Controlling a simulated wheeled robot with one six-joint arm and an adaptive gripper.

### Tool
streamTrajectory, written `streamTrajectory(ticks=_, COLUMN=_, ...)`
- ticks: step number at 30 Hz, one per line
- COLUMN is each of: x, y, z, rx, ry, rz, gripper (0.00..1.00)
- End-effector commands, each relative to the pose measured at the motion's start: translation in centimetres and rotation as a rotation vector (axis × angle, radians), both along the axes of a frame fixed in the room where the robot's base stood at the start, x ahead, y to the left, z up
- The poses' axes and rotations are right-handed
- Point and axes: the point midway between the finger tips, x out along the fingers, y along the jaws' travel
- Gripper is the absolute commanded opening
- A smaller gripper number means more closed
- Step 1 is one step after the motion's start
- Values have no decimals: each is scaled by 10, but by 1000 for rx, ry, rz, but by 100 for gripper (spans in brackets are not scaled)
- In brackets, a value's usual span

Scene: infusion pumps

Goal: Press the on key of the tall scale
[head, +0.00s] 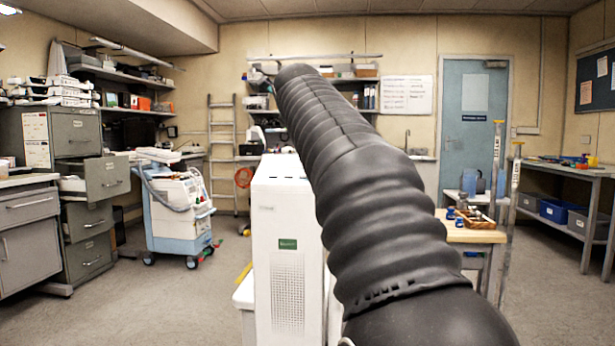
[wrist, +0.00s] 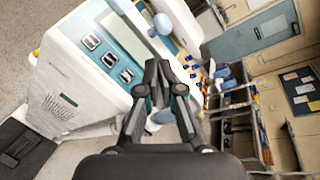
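The tall scale appears to be the white upright housing (head: 283,215) with a green label, just left of my arm in the head view. In the wrist view the same white housing (wrist: 72,72) shows tilted, with a teal-edged panel, a grey screen (wrist: 124,38) and a row of dark keys (wrist: 109,59). Their markings are too small to read, so I cannot tell which is the on key. My gripper (wrist: 158,66) has its fingertips together and empty, over the panel's near edge to the right of the keys. Contact is not visible. In the head view my arm hides the gripper.
A rounded pale blue part (wrist: 162,23) sticks up beside the screen. A wooden table (head: 470,232) with small items stands to the right. A wheeled white-and-blue cart (head: 175,215) stands left, near grey drawers (head: 85,185). The floor between cart and scale is mostly clear.

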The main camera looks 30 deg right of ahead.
Motion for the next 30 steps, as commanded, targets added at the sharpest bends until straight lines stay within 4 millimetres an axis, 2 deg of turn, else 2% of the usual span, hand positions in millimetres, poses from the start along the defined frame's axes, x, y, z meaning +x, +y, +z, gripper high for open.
streamTrajectory(ticks=1, x=7, y=-5, z=-19, rx=5, ry=24, rz=-7, gripper=0)
streamTrajectory(ticks=15, x=29, y=-15, z=-68, rx=4, ry=19, rz=2, gripper=0)
streamTrajectory(ticks=20, x=34, y=-17, z=-75, rx=3, ry=14, rz=4, gripper=0)
streamTrajectory(ticks=30, x=34, y=-20, z=-75, rx=3, ry=13, rz=1, gripper=0)
